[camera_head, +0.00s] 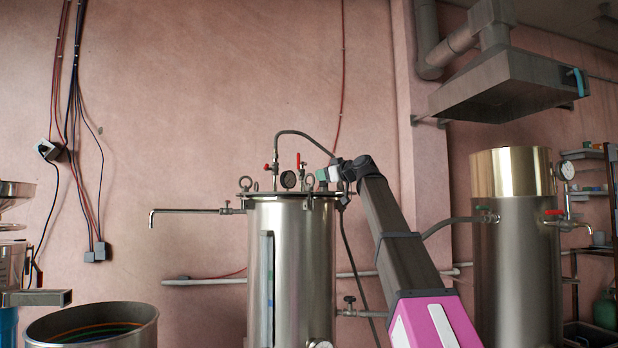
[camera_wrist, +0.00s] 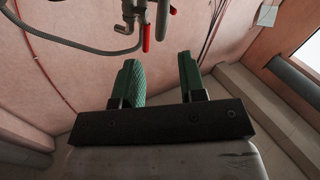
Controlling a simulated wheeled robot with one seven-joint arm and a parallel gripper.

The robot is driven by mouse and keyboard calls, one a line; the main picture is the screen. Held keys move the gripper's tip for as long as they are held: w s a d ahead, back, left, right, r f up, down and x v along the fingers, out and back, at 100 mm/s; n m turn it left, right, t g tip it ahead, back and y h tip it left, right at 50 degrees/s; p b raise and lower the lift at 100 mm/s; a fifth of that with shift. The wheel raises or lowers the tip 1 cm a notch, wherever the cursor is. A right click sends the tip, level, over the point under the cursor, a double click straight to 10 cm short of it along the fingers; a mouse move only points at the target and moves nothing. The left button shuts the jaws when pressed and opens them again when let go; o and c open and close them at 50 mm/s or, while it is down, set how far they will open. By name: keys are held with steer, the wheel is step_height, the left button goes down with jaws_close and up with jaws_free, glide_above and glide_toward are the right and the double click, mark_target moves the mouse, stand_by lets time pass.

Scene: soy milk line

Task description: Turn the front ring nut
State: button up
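A steel tank (camera_head: 300,265) stands in the middle of the head view with a flat lid. One ring nut (camera_head: 246,184) stands upright at the lid's left edge. Another ring nut (camera_head: 308,183) stands right of the pressure gauge, close to my gripper. I cannot tell which is the front one. My gripper (camera_head: 326,176) is at the lid's right side, its fingers partly blended with the fittings. In the wrist view my gripper (camera_wrist: 159,63) has two green fingers spread apart with nothing between them. No ring nut is clear in the wrist view.
The lid carries a gauge (camera_head: 288,179), a red-handled valve (camera_head: 299,160) and a curved hose (camera_head: 305,134). In the wrist view a red handle (camera_wrist: 146,38) hangs just beyond the fingers. A second tank (camera_head: 515,270) stands right, under a hood (camera_head: 510,85).

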mark_target(309, 175)
steer(key=x, duration=0.8)
steer(key=shift+w+a+f, duration=0.1)
steer(key=shift+w+a, duration=0.05)
steer(key=shift+c, duration=0.4)
jaws_close()
